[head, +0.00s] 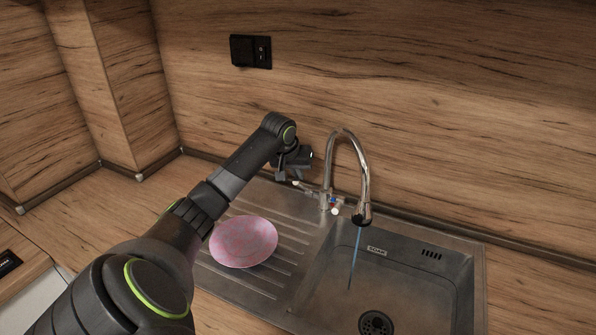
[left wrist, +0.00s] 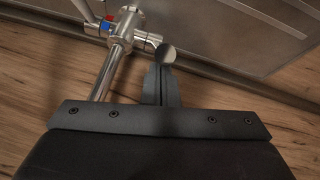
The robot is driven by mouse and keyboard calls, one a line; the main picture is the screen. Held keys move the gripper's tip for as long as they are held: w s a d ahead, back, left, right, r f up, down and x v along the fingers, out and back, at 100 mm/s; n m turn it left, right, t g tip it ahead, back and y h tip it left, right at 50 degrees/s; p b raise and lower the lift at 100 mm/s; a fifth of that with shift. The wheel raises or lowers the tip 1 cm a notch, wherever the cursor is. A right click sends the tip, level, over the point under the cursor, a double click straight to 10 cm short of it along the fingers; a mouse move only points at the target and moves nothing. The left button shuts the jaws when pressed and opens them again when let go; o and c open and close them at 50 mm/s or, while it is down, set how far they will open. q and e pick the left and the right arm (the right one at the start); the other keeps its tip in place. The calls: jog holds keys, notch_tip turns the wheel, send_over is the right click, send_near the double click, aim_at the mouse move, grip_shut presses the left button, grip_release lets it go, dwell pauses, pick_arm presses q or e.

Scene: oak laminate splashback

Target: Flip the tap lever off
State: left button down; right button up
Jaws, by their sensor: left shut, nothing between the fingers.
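The chrome tap (head: 365,165) has a tall curved spout, and a thin blue stream of water (head: 355,258) falls from it into the sink. A pale-tipped lever (head: 303,187) sticks out left from the tap body. In the left wrist view the tap body (left wrist: 124,25) has red and blue marks, and a rounded lever end (left wrist: 165,53) shows just beyond my fingertips. My left gripper (head: 281,176) is shut and empty, pointing down beside the lever; its closed fingers also show in the left wrist view (left wrist: 161,70). I cannot tell whether they touch it. My right gripper is not in view.
A pink plate (head: 243,241) lies on the steel drainboard (head: 285,225), left of the sink bowl (head: 420,295). The wooden splashback (head: 440,110) stands close behind the tap, with a black socket (head: 250,51) on it. The bowl looks empty.

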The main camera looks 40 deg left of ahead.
pick_arm(q)
jog(key=shift+s, duration=0.1)
jog(key=shift+s+d+f+t+p, duration=0.15)
jog(key=shift+s+f+t+p, duration=0.3)
jog(key=shift+s+t, duration=0.15)
jog(key=shift+s+d+f+t+y+p, duration=0.3)
jog(key=shift+s+f+t+p, duration=0.15)
jog(key=shift+s+f+t, duration=0.3)
jog(key=shift+s+d+f+t+y+p, duration=0.25)
jog(key=shift+s+f+t+p, duration=0.25)
jog(key=shift+s+f, duration=0.3)
